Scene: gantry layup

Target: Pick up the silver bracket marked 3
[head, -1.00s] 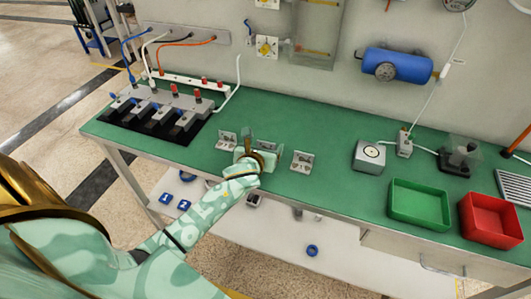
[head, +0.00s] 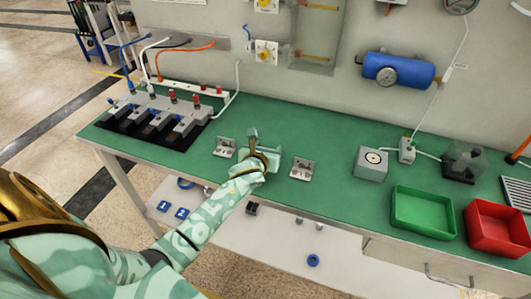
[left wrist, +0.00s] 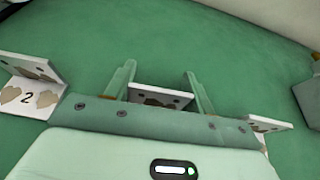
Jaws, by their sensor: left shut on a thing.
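My left gripper (head: 258,146) is over the green bench, between two silver brackets. In the left wrist view its fingers (left wrist: 160,80) stand either side of a silver bracket (left wrist: 160,97) and are shut on it. The number on this bracket is hidden. The bracket on the left of that view (left wrist: 32,88) is marked 2; it shows in the head view left of the gripper (head: 225,147). Another silver bracket (head: 302,168) lies right of the gripper, its mark too small to read; part of it shows in the wrist view (left wrist: 268,124). My right gripper is out of view.
A black and grey fixture (head: 155,120) with cables stands at the bench's left. A grey box (head: 371,164), a green tray (head: 421,213) and a red tray (head: 497,228) stand to the right. The green bench top (head: 330,140) behind the gripper is clear.

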